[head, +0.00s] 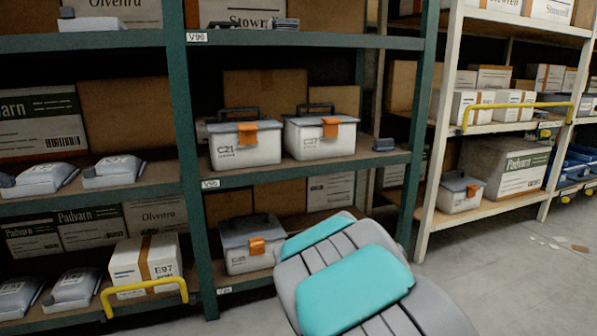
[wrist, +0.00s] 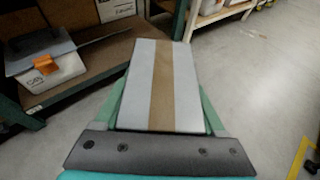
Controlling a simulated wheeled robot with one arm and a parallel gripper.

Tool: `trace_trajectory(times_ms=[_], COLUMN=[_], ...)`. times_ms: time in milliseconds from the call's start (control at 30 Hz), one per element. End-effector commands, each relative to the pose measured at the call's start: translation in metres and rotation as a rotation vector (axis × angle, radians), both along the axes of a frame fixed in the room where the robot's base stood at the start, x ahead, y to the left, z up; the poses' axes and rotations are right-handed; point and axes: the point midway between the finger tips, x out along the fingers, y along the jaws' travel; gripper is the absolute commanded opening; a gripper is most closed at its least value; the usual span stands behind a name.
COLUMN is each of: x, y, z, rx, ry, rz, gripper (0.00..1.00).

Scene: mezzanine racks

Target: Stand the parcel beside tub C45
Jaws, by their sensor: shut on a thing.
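The parcel (wrist: 187,88), a white box with a brown tape strip, is between the green fingers of my gripper (wrist: 160,112) in the wrist view. My gripper is shut on it, and it extends forward beside the low shelf's edge. A white tub with a grey lid and orange latch (wrist: 50,72) stands left of the parcel on that shelf, apart from it. In the head view a matching tub (head: 250,259) stands on the lower shelf; its label is too small to read surely. My arm hides the gripper and parcel in the head view.
Tubs C21 (head: 245,150) and C27 (head: 322,138) stand on the shelf above. A taped box E97 (head: 130,262) sits at lower left behind a yellow rail (head: 145,287). Green uprights (head: 188,160) bound the bay. The lower shelf (wrist: 105,62) has bare board right of the tub.

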Motion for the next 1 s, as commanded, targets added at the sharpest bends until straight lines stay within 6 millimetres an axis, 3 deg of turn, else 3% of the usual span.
trace_trajectory(times_ms=[33,200,467,733,1000], x=[-0.005,-0.017,-0.023,-0.024,-0.036], y=[0.001,0.005,0.007,0.006,0.005], z=[0.015,0.041,0.052,0.048,0.0], rx=[0.003,0.002,0.004,0.0,-0.001], ry=[-0.002,-0.002,-0.001,0.001,0.006], rz=[0.016,0.058,0.081,0.078,0.077], gripper=[0.0,0.0,0.0,0.0,0.0])
